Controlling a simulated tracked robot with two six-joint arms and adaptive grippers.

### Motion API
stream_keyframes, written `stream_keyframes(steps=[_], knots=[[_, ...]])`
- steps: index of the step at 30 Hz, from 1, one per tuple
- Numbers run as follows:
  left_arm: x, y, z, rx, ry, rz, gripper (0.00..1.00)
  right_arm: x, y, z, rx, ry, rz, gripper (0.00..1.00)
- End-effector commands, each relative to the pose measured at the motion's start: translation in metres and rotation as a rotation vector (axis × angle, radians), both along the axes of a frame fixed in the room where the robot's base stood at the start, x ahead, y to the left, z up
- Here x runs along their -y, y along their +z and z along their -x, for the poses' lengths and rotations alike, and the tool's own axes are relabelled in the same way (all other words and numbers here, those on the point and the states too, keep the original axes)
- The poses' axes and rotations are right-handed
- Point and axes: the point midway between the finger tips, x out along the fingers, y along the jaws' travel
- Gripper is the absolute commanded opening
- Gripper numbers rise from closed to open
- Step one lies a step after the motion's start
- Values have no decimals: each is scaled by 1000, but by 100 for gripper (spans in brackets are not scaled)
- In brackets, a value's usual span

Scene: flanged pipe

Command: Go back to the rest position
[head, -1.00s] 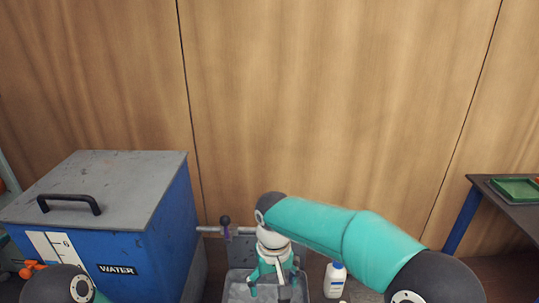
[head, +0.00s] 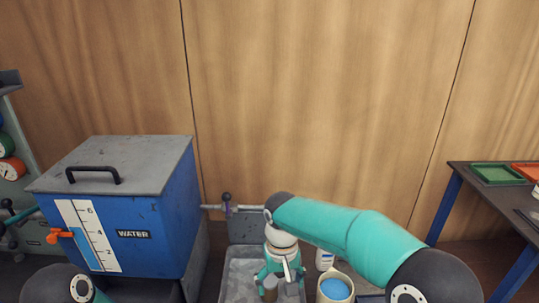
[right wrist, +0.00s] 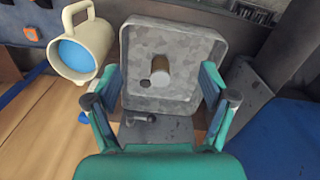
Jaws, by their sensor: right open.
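My right gripper (head: 282,283) hangs over a grey basin (head: 239,272) in the head view. In the right wrist view my right gripper (right wrist: 161,80) is open, its two fingers spread wide apart. A small brown cylinder (right wrist: 159,71) stands in the basin (right wrist: 185,38), seen between the fingers and not touched by them. A small dark round spot shows beside it on the basin floor. My left gripper is not in view; only part of my left arm shows at the lower left of the head view.
A blue water tank (head: 170,235) with a grey lid stands left of the basin. Its pipe and valve (head: 227,205) reach toward it. A table (head: 500,200) with trays stands far right.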

Motion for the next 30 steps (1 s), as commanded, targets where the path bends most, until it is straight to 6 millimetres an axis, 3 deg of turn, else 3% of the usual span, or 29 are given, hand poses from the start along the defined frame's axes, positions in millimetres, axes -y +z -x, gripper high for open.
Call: stream_keyframes(steps=[6, 11, 14, 17, 22, 24, 27, 30], knots=[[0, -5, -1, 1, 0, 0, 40, 42, -41, 5, -92, -72, 22, 83], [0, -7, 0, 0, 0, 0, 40, 72, -82, 29, -199, -123, 30, 83], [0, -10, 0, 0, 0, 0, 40, 90, -118, 53, -273, -162, 12, 83], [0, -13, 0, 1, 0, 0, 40, 106, -164, 89, -349, -210, -35, 83], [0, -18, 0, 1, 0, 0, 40, 112, -244, 181, -421, -322, -196, 83], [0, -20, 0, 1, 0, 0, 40, 106, -261, 213, -403, -364, -254, 83], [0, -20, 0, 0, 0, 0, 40, 98, -273, 244, -341, -403, -308, 83], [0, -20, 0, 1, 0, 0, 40, 91, -275, 255, -246, -410, -332, 83]])
